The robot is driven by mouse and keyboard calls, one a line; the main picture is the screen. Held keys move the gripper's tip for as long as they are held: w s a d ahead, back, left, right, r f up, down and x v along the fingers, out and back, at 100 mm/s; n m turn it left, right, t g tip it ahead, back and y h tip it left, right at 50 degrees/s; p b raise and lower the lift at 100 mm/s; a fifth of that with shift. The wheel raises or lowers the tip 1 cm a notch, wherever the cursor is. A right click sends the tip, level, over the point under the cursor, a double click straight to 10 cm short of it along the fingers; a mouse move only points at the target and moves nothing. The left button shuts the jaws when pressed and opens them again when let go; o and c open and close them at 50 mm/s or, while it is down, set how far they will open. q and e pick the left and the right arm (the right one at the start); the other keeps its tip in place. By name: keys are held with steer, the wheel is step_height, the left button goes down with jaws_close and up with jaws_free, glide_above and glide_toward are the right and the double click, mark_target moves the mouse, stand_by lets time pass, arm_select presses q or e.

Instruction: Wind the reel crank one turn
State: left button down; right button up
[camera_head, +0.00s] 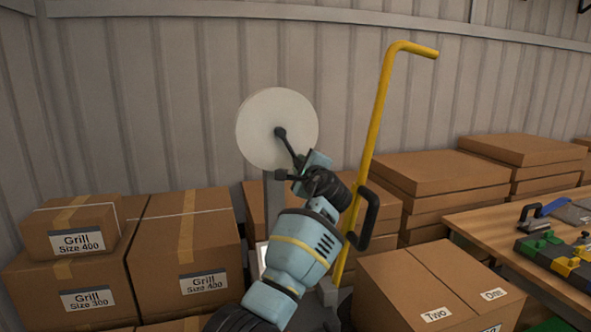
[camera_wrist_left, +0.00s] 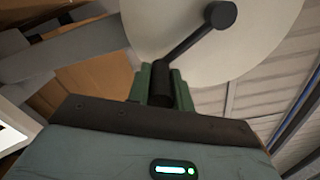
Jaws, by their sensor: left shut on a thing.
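The reel is a round pale disc (camera_head: 262,116) on a grey post, in front of the corrugated wall. Its black crank (camera_head: 289,144) runs from the disc's hub down and to the right. My left gripper (camera_head: 300,170) is at the crank's outer end. In the left wrist view the green fingers of my left gripper (camera_wrist_left: 161,86) are shut around the black crank handle (camera_wrist_left: 160,78). The crank arm (camera_wrist_left: 197,38) runs from there up and right to the hub on the disc (camera_wrist_left: 265,45). My right gripper is not in view.
A yellow bent bar (camera_head: 377,120) with a black handle (camera_head: 369,218) stands just right of my left arm. Cardboard boxes are stacked at left (camera_head: 185,250) and behind at right (camera_head: 440,172). A wooden table (camera_head: 480,226) with tools is at the right.

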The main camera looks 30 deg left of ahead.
arm_select(q)
steer(key=shift+w+d+r+n, duration=0.15)
steer(key=shift+w+d+n, duration=0.05)
steer(key=shift+n, duration=0.2)
steer(key=shift+w+d+r+n, duration=0.1)
steer(key=shift+r+n, duration=0.1)
steer(key=shift+n, duration=0.1)
steer(key=c, duration=1.3)
jaws_free()
steer(key=shift+o, duration=0.2)
steer(key=v, duration=0.7)
steer(key=shift+s+d, duration=0.2)
steer(key=shift+d, duration=0.15)
